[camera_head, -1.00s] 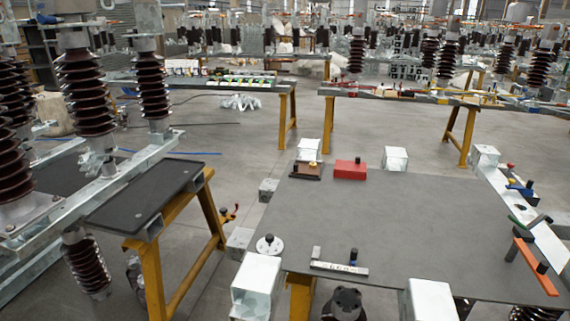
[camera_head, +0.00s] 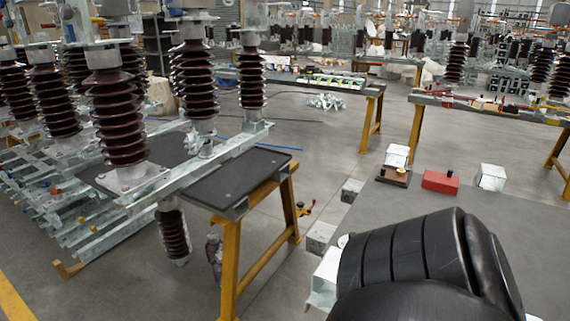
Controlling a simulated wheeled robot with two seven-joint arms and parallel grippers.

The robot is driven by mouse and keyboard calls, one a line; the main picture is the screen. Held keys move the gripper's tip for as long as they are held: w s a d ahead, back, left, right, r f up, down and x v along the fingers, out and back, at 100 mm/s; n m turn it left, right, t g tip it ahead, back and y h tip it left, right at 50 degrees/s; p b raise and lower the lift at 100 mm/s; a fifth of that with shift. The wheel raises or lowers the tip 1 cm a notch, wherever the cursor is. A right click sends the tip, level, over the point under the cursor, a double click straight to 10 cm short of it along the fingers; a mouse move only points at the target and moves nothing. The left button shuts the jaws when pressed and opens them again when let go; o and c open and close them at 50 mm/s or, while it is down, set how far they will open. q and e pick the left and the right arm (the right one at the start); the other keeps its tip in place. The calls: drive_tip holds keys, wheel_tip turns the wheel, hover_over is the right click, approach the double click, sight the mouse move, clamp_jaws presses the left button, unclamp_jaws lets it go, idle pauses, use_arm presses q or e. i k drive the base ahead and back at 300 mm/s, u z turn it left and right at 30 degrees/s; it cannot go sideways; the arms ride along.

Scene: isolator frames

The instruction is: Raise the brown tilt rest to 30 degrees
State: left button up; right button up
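The brown tilt rest (camera_head: 393,178) is a small dark brown block with a yellowish knob on top. It lies low at the far left edge of the grey worktable (camera_head: 535,205), just in front of a white-grey metal block. It looks about flat, but it is too small to read its angle. A large black ribbed part of my arm fills the lower right and hides much of the table's near half. Neither gripper shows.
A red block (camera_head: 440,182) with a dark knob sits right of the brown rest. Metal blocks (camera_head: 491,177) stand along the table's far edge. A side bench (camera_head: 238,178) with yellow legs and tall brown insulators (camera_head: 118,115) are to the left. Open floor separates bench and table.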

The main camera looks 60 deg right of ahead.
sight(388, 171)
drive_tip(key=u, duration=0.2)
drive_tip(key=k, duration=0.95)
drive_tip(key=z, duration=1.4)
drive_tip(key=i, duration=0.2)
drive_tip(key=z, duration=0.25)
